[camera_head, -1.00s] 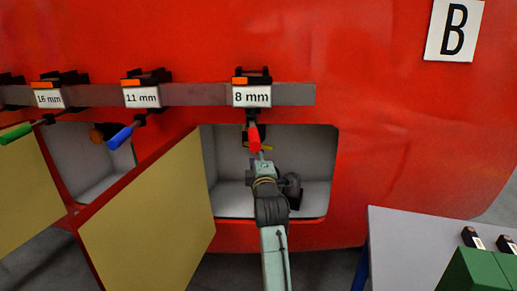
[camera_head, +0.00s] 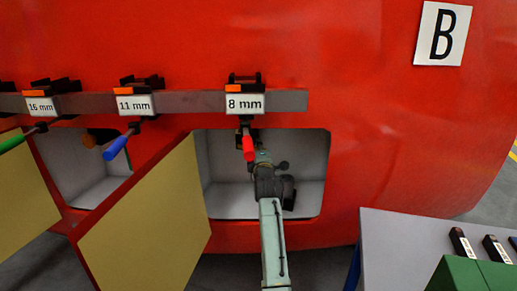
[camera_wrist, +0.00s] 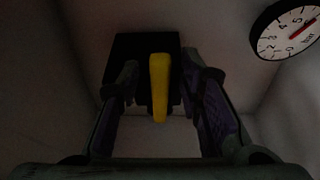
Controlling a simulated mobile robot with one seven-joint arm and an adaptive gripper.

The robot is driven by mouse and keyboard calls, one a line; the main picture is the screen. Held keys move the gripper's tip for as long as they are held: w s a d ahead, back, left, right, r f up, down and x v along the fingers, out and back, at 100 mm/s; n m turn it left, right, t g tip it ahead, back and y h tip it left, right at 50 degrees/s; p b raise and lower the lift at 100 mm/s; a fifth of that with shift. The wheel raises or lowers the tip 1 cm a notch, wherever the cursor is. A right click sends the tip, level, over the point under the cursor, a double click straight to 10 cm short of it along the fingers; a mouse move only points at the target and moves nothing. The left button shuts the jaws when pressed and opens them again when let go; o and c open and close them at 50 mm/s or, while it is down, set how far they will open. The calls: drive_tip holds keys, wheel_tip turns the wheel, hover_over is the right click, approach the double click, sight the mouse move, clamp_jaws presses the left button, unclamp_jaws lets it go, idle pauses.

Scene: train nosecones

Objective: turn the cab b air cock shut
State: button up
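The air cock's yellow handle (camera_wrist: 160,88) stands roughly upright in the wrist view, in front of a black block (camera_wrist: 122,48) on the compartment's back wall. My gripper (camera_wrist: 166,80) is open, with one finger on each side of the handle and gaps showing between. In the head view my gripper (camera_head: 262,160) reaches into the open compartment (camera_head: 308,160) below the 8 mm sign. The yellow handle is hidden there behind the hanging red-handled tool and my arm. A white board marked B (camera_head: 443,33) is on the red nose at upper right.
A red-handled tool (camera_head: 248,146) hangs just above my gripper. A round gauge (camera_wrist: 290,30) is at the upper right in the wrist view. The open yellow door (camera_head: 145,225) stands left of my arm. A grey table (camera_head: 400,240) is at right.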

drive_tip(key=shift+w, duration=0.1)
drive_tip(key=shift+c, duration=0.4)
clamp_jaws()
idle(0.5)
